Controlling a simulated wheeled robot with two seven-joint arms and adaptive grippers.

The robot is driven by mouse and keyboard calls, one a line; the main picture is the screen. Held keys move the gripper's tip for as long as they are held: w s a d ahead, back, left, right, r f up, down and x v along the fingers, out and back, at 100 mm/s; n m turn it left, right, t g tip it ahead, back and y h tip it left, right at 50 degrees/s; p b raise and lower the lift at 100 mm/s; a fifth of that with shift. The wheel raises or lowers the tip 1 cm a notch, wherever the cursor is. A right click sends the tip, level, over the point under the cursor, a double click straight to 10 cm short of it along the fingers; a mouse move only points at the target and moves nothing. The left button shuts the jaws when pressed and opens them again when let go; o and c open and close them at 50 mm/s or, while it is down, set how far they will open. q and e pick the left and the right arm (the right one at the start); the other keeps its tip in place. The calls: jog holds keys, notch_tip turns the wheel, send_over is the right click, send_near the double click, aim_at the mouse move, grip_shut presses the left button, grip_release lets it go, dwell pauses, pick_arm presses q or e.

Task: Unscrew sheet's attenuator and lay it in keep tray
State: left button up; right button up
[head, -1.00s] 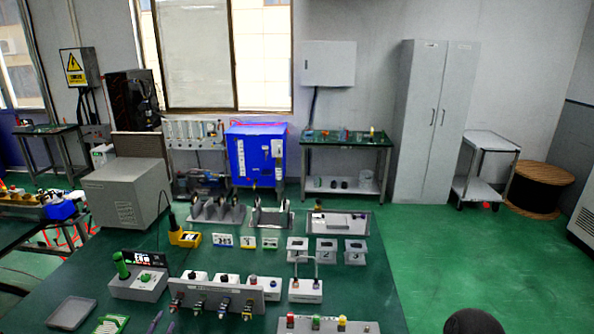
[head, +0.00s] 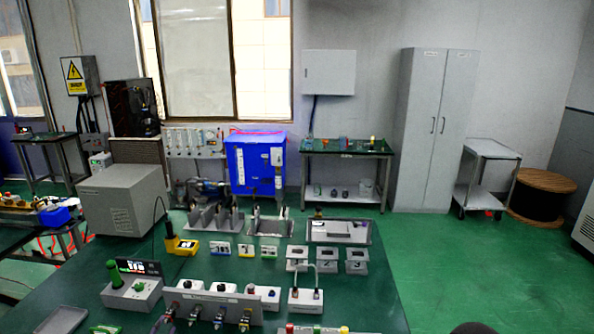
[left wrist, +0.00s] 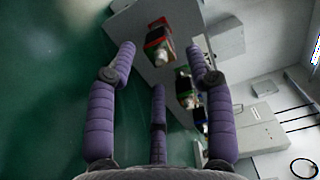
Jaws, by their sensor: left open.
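A grey upright panel (head: 211,310) carries several coloured fittings in a row on its front. The leftmost fitting (head: 170,313) is dark with red. In the left wrist view, a red, green and black fitting with a pale end (left wrist: 160,45) stands on the panel between my finger ends, with no visible grip on it. My left gripper (head: 160,322) shows only as purple fingertips at the bottom edge in the head view; in the left wrist view (left wrist: 162,55) its padded fingers are spread open. A grey tray (head: 58,320) lies at the lower left. My right gripper is not clearly seen.
A green striped sheet (head: 106,329) lies beside the tray, cut by the picture edge.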

aim_at(169, 318)
pick_arm(q)
jog(key=w+b, duration=0.1)
jog(key=w, duration=0.1)
jog(key=w+b, duration=0.1)
jog(key=w, duration=0.2)
jog(key=shift+d+f, duration=0.1)
jog(key=shift+d, duration=0.1)
jog(key=shift+w+b, duration=0.55)
jog(key=shift+w, duration=0.1)
dwell(0.5)
grip_shut()
jog(key=o, duration=0.5)
grip_release()
jog(key=shift+s, duration=0.1)
jog(key=s, duration=0.8)
jog(key=s+a, duration=0.1)
jog(key=s, duration=0.2)
jog(key=shift+s, duration=0.4)
